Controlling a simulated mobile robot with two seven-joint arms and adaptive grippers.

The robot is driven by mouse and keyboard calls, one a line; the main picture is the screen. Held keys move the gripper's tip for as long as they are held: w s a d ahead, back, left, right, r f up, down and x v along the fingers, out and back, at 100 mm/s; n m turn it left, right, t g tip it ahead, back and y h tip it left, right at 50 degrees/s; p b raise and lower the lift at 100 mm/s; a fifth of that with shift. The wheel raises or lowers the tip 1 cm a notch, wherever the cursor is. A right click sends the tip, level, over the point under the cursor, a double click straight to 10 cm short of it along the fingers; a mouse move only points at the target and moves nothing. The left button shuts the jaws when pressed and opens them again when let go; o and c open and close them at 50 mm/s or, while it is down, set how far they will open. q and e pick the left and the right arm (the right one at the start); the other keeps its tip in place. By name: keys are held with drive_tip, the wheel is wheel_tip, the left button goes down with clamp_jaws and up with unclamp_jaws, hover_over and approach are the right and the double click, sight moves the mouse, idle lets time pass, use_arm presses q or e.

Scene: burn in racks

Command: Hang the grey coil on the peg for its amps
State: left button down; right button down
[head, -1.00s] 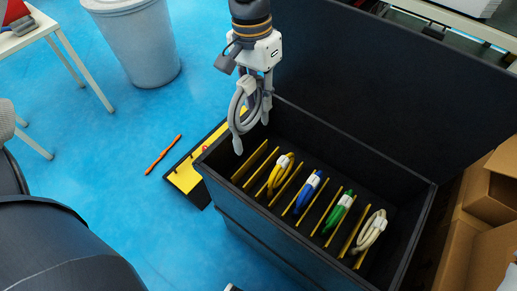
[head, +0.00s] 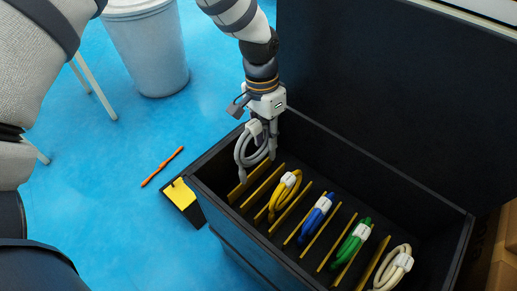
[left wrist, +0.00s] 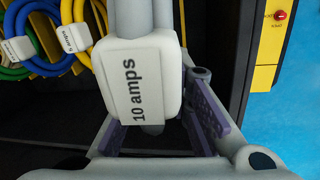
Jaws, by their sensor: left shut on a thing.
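My left gripper (head: 268,112) is shut on the grey coil (head: 241,150), which hangs below it at the left end of the black case (head: 345,157). In the left wrist view, the coil's white tag (left wrist: 134,85) reads "10 amps" and sits between the finger pads (left wrist: 160,125). The coil's lower end is close to the leftmost yellow divider (head: 243,184); I cannot tell whether they touch. Yellow (head: 284,192), blue (head: 315,218), green (head: 352,243) and cream (head: 393,268) coils sit among the dividers. No peg shows clearly. My right gripper is out of view.
The case's raised lid (head: 380,90) stands behind it. A yellow-and-black piece (head: 179,194) lies left of the case, with an orange stick (head: 161,167) on the blue floor. A grey bin (head: 148,50) stands behind. Cardboard boxes (head: 497,250) are at the right.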

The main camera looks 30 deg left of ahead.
use_arm(q)
drive_tip(key=b, duration=0.1)
approach(267, 160)
drive_tip(key=s+d+f, duration=0.1)
drive_tip(key=s+f, duration=0.1)
drive_tip(key=f, duration=0.1)
drive_tip(key=s+d+f, duration=0.1)
drive_tip(key=f, duration=0.1)
drive_tip(key=shift+d+f, duration=0.25)
drive_tip(key=shift+d, duration=0.1)
drive_tip(key=shift+f, duration=0.2)
drive_tip(key=c, duration=1.5)
unclamp_jaws()
drive_tip(key=shift+o, duration=0.2)
drive_tip(key=shift+b, duration=0.35)
drive_tip(key=r, duration=0.4)
drive_tip(key=r+p, duration=0.1)
drive_tip(key=r, duration=0.3)
drive_tip(key=a+r, duration=0.1)
drive_tip(key=r, duration=0.3)
drive_tip(key=shift+w+a+r+p, duration=0.1)
drive_tip(key=shift+w+r+p, duration=0.05)
drive_tip(key=shift+w+p, duration=0.25)
